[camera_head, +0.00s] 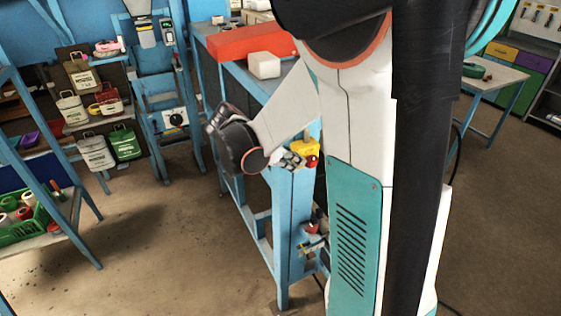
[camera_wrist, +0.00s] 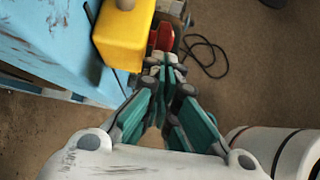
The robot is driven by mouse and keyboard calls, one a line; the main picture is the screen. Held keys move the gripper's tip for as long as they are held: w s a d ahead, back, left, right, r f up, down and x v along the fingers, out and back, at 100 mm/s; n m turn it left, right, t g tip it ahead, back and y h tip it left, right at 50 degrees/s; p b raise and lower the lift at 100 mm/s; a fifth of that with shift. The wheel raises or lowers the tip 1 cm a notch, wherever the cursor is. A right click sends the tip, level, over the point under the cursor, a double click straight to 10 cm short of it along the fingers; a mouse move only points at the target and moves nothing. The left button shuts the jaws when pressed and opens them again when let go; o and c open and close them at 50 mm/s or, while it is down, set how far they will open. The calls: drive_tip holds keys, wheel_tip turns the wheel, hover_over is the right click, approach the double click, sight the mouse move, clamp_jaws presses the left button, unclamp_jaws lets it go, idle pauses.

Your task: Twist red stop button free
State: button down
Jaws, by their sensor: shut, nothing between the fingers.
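A yellow box (camera_head: 304,147) sits on the side of the blue bench, with a red button (camera_head: 312,161) at its lower part.
The blue bench (camera_head: 291,225) stands close beside my arm, with a red-topped fitting (camera_head: 319,218) lower on its side. A dark cable (camera_wrist: 207,55) lies on the floor. Bags (camera_head: 95,152) hang at the left, with a green crate (camera_head: 24,225) below. The floor between is clear.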

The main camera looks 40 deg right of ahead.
drive_tip(key=shift+s+d, duration=0.15)
drive_tip(key=shift+d, duration=0.45)
drive_tip(key=shift+d, duration=0.1)
